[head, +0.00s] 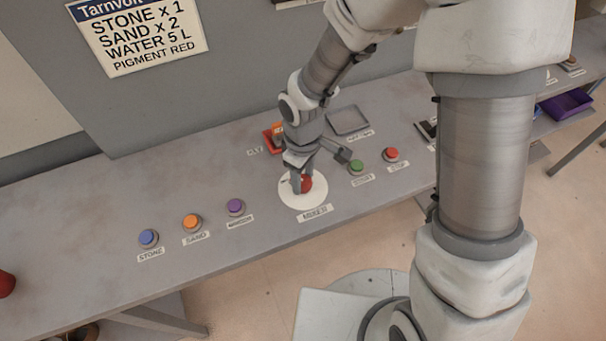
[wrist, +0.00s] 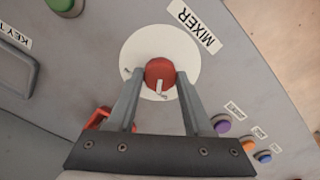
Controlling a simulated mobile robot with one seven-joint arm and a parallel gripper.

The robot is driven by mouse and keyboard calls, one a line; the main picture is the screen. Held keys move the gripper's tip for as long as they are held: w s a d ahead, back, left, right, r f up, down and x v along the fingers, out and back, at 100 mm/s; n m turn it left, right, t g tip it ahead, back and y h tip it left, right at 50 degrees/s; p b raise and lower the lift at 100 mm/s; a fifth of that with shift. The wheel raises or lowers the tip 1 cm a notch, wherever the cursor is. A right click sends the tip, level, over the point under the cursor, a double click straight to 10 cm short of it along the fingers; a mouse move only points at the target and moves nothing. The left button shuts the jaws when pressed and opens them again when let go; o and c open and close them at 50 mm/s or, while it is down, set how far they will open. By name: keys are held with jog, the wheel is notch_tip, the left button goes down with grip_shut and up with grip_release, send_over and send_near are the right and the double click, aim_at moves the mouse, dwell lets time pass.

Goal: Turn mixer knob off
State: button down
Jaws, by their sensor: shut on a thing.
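The mixer knob (wrist: 160,72) is red with a white pointer mark, on a white round plate (wrist: 189,47) beside the MIXER label (wrist: 194,25). In the wrist view the pointer runs toward my gripper's palm. In the head view the knob (head: 307,184) shows at the right of my fingers, on the plate (head: 303,203). My gripper (wrist: 159,82) is shut on the knob, one finger on each side. It also shows in the head view (head: 302,182), pointing down at the panel. Small dark marks on the plate's edge are too small to read.
Blue (head: 148,238), orange (head: 192,222) and purple (head: 236,207) buttons lie to the left. Green (head: 356,166) and red (head: 392,154) buttons lie to the right. A key tray (head: 348,121) is behind. A recipe sign (head: 138,36) hangs on the wall.

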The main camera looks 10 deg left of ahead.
aim_at(303, 181)
jog(key=shift+n, duration=1)
jog(key=shift+c, duration=1.5)
grip_release()
notch_tip(303, 181, up, 17)
jog(key=p, duration=0.3)
jog(key=shift+r, duration=0.2)
